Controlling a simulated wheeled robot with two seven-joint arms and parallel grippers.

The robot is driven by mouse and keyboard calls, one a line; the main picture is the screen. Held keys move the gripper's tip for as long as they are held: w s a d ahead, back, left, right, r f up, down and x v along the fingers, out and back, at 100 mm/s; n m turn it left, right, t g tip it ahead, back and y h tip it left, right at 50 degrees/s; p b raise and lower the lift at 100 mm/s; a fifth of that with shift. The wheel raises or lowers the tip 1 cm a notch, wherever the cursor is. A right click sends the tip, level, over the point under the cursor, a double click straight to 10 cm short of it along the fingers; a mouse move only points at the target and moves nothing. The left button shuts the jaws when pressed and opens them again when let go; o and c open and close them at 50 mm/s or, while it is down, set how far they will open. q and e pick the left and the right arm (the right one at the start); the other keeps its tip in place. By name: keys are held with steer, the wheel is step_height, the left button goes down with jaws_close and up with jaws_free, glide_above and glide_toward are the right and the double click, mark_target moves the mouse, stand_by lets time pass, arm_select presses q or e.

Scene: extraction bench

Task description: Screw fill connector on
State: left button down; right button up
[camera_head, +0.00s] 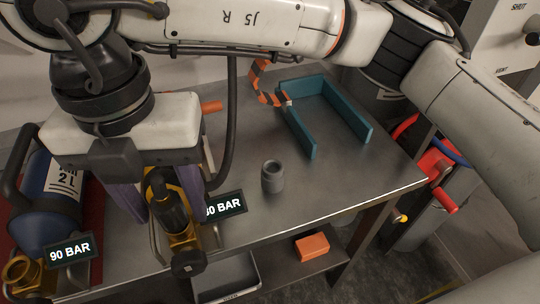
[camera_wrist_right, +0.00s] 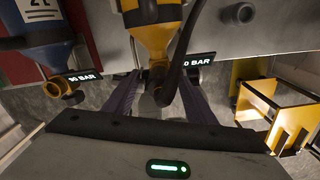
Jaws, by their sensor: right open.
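My right gripper (camera_wrist_right: 158,92) is open. Its two purple fingers stand on either side of a brass-yellow valve (camera_head: 182,243) and the end of a black hose (camera_wrist_right: 182,58). A small grey fitting (camera_wrist_right: 148,104), seemingly the fill connector at the hose end, shows between the fingers. I cannot tell whether it is seated on the valve or only close to it. The valve belongs to a yellow cylinder (camera_wrist_right: 153,12), mostly hidden in the head view by my right wrist. A partly covered BAR sign (camera_head: 226,206) is beside it. My left gripper is not in view.
A blue cylinder (camera_head: 50,185) with a brass valve and a 90 BAR sign (camera_head: 70,250) lies at left. A grey hollow cup (camera_head: 272,178) and a teal open-sided tray (camera_head: 311,140) are on the steel bench (camera_head: 345,172). An orange box (camera_head: 312,246) is on the lower shelf.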

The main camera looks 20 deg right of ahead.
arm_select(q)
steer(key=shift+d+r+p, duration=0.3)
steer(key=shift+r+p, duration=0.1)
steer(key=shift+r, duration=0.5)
arm_select(e)
step_height(320, 180, up, 11)
steer(key=shift+f, duration=0.2)
